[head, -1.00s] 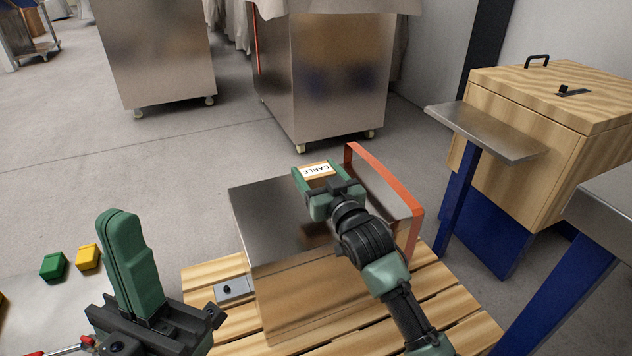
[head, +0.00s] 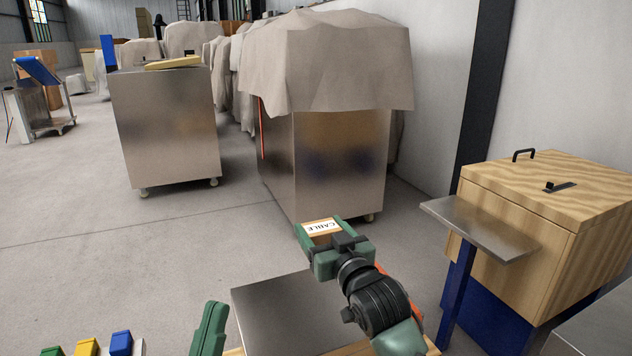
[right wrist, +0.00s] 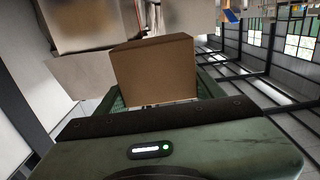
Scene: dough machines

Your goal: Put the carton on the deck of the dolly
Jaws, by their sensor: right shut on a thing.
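A small brown carton with a white "CABLE" label (head: 321,228) is in my right gripper (head: 323,236), which is shut on it. In the right wrist view the carton (right wrist: 153,70) sits between the green fingers. It is held in the air in front of a draped steel cabinet. My left gripper (head: 208,332) is at the bottom edge, with its fingers together and nothing seen in it. A steel-topped piece (head: 285,312) with an orange-red handle, mostly behind my right arm, is below. I cannot tell whether it is the dolly. A wheeled frame (head: 52,124) stands far left.
A draped steel cabinet (head: 335,165) on casters stands ahead, another steel cabinet (head: 168,130) to its left. A wooden box (head: 540,205) with a steel shelf (head: 480,228) is on the right. The grey floor (head: 100,255) at left is open. Small coloured blocks (head: 86,347) lie bottom left.

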